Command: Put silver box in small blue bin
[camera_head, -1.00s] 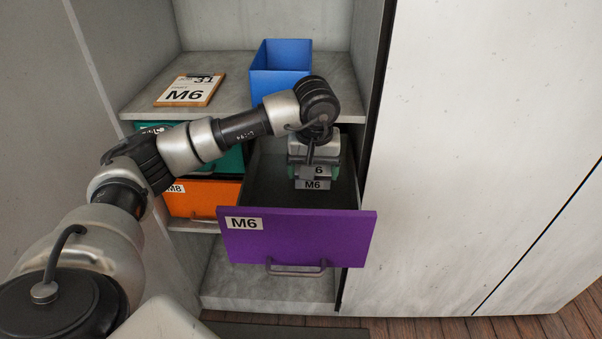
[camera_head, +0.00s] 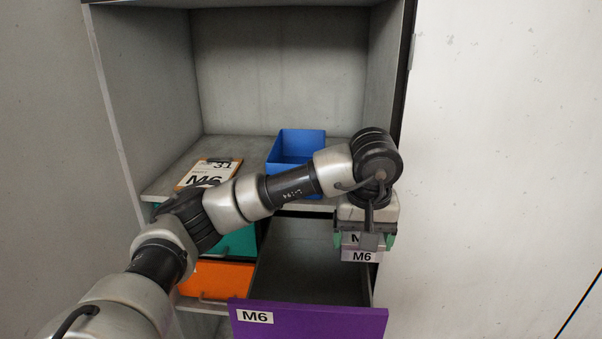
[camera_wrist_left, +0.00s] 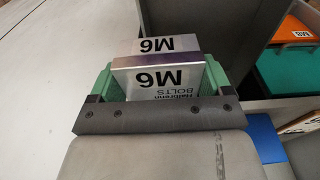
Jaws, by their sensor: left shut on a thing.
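The silver box (camera_wrist_left: 158,82), labelled M6 bolts, is held between the green finger pads of my left gripper (camera_wrist_left: 160,85). In the head view the left gripper (camera_head: 366,241) holds the silver box (camera_head: 361,256) above the right side of the open purple drawer (camera_head: 308,319). The small blue bin (camera_head: 292,149) stands on the shelf, behind and left of the gripper. Its front right part is hidden by my arm. It also shows partly in the left wrist view (camera_wrist_left: 265,138). My right gripper is not in view.
An M6 board (camera_head: 208,173) lies on the shelf (camera_head: 160,188) left of the bin. A teal drawer (camera_head: 238,242) and an orange drawer (camera_head: 222,278) sit below. A pale cabinet wall (camera_head: 500,150) stands close on the right. The space above the shelf is open.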

